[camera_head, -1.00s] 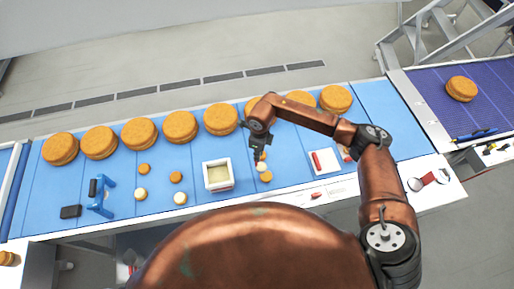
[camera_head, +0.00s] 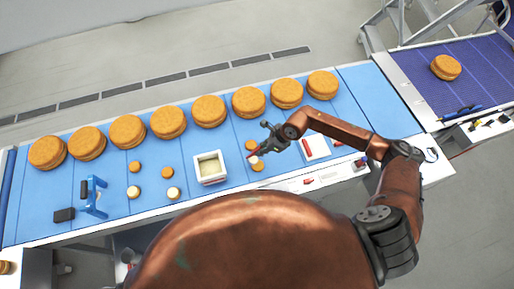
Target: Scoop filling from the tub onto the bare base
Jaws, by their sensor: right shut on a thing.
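The tub (camera_head: 222,178) is a white square box with pale filling, on the blue belt left of my right gripper. My right gripper (camera_head: 268,146) is shut on what looks like a slim scoop, mostly hidden by the fingers. Under its tip lies a small orange base (camera_head: 259,167) with a pale spot at its upper edge; I cannot tell whether that spot is filling on the base or on the scoop. A small orange round (camera_head: 250,145) lies just behind. Two rounds with white tops (camera_head: 173,193) and two plain orange rounds (camera_head: 138,167) lie left of the tub. My left gripper is not in view.
Large orange rounds (camera_head: 208,110) line the belt's far side. A blue stand (camera_head: 96,196) and a black block (camera_head: 64,215) are at left. A white tray (camera_head: 322,149) with a red item lies right of my gripper. A purple belt (camera_head: 460,95) lies far right.

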